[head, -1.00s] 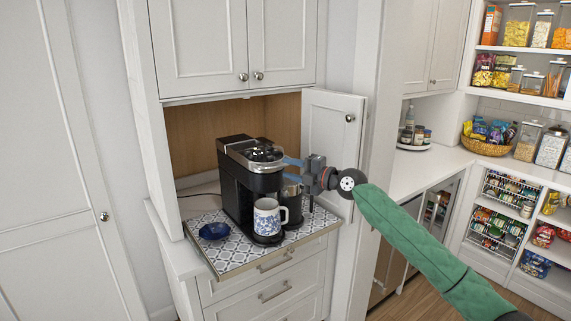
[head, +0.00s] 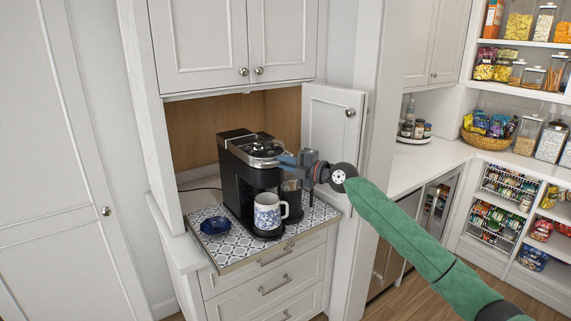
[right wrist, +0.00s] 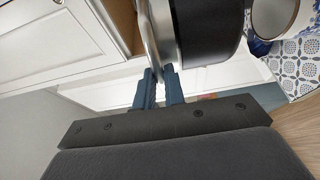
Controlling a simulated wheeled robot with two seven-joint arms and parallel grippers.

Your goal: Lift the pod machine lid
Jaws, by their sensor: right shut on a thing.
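The black pod machine (head: 232,187) stands on a patterned pull-out shelf in the cabinet nook. Its lid (head: 262,148), with a silver rim, is on top and looks down. My right gripper (head: 282,160) reaches in from the right at lid height. Its blue fingers are shut on the front right edge of the lid. In the right wrist view the fingertips (right wrist: 160,72) close around the silver lid rim (right wrist: 152,40); the exact contact is partly hidden. My left gripper is not in view.
A blue and white mug (head: 267,212) stands at the machine's front. A dark blue dish (head: 215,226) lies left on the patterned shelf (head: 237,252). The open cabinet door (head: 330,140) stands close behind my right gripper. Upper cabinets (head: 235,45) hang above the nook.

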